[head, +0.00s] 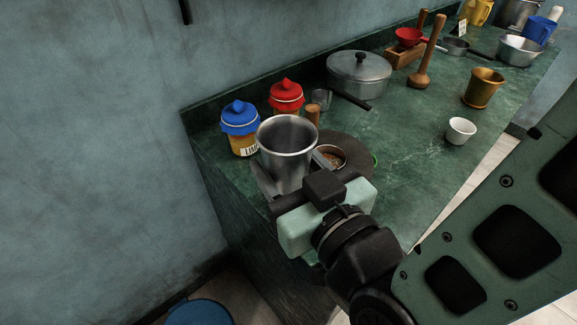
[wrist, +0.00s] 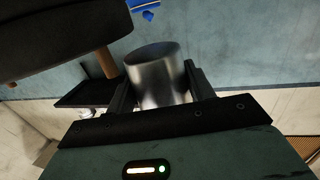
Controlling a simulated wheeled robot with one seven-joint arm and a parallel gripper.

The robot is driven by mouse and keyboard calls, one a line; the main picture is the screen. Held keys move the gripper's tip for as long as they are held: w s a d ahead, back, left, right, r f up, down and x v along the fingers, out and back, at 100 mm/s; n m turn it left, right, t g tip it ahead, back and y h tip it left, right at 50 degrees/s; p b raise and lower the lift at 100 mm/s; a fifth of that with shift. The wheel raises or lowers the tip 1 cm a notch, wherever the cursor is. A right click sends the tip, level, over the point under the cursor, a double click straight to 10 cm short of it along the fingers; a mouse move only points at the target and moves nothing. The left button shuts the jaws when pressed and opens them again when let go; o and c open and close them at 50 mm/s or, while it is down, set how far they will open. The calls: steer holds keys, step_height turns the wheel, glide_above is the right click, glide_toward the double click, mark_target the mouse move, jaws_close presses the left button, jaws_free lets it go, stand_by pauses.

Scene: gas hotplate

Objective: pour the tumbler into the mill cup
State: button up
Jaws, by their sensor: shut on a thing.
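My gripper (head: 292,174) is shut on the tumbler (head: 286,136), a plain silver metal cup with a wide open mouth. The tumbler looks close to upright, and its contents cannot be made out. In the wrist view the tumbler (wrist: 153,72) sits between the two dark fingers of my gripper (wrist: 160,84). Just right of the tumbler in the head view, a small round metal-rimmed cup (head: 331,154) with brown contents shows on a dark round base; it looks like the mill cup. My gripper and the tumbler hide part of it.
Blue-lidded (head: 240,128) and red-lidded (head: 286,97) jars stand behind the tumbler on the green counter (head: 410,135). A lidded grey pot (head: 359,73) is farther back. A white cup (head: 461,130) and a brass cup (head: 483,88) stand to the right, with clear counter between.

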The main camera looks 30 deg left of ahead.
mark_target(287, 143)
steer(key=shift+r, duration=0.1)
steer(key=shift+r+p, duration=1.35)
steer(key=shift+r, duration=0.65)
